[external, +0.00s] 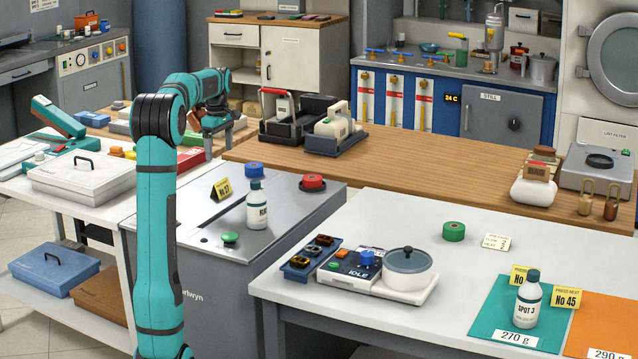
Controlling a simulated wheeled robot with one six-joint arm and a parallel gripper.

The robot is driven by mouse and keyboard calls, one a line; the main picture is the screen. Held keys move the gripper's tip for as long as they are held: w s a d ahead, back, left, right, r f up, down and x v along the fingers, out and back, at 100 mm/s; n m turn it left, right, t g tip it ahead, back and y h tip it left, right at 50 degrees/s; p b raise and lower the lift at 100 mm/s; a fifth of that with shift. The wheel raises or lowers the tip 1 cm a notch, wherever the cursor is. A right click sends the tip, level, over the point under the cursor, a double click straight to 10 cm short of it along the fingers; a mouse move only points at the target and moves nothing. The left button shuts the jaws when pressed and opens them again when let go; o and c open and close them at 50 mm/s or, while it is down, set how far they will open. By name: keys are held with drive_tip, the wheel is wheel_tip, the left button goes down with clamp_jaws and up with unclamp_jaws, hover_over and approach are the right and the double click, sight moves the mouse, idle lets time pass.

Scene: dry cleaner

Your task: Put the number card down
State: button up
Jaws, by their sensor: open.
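Yellow number cards show in the external view. One folded card marked No 37 (220,188) stands on the grey metal cabinet top (285,205). A second card (519,276), its number partly hidden by a bottle, stands by the green mat (487,320). A third card marked No 45 (567,297) stands between the green mat and the orange mat (605,325). My gripper (219,146) is open, pointing down beyond the cabinet near the wooden counter's left end. I see no card between its fingers, and it is apart from all three cards.
A white bottle (257,209), a green button (230,238) and a red button (313,182) stand on the cabinet top. A SPOT 3 bottle (528,305) stands on the green mat. The wooden counter's middle (430,170) is clear.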

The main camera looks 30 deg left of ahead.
drive_tip(key=shift+d+r, duration=0.1)
drive_tip(key=shift+r, duration=0.1)
drive_tip(key=s+d+r+m+t+y, duration=0.2)
drive_tip(key=s+d+r+m+t, duration=0.7)
drive_tip(key=s+d+r, duration=0.55)
drive_tip(key=s+d+m+t+h, duration=0.1)
drive_tip(key=s+d+m+t, duration=0.3)
drive_tip(key=s, duration=0.6)
drive_tip(key=s+d+m+t+h, duration=0.1)
drive_tip(key=s+d+m+t, duration=0.3)
drive_tip(key=s+d, duration=0.3)
drive_tip(key=s+r+m, duration=0.1)
drive_tip(key=s, duration=0.2)
drive_tip(key=shift+s+d, duration=0.15)
drive_tip(key=shift+s, duration=0.05)
drive_tip(key=shift+o, duration=0.5)
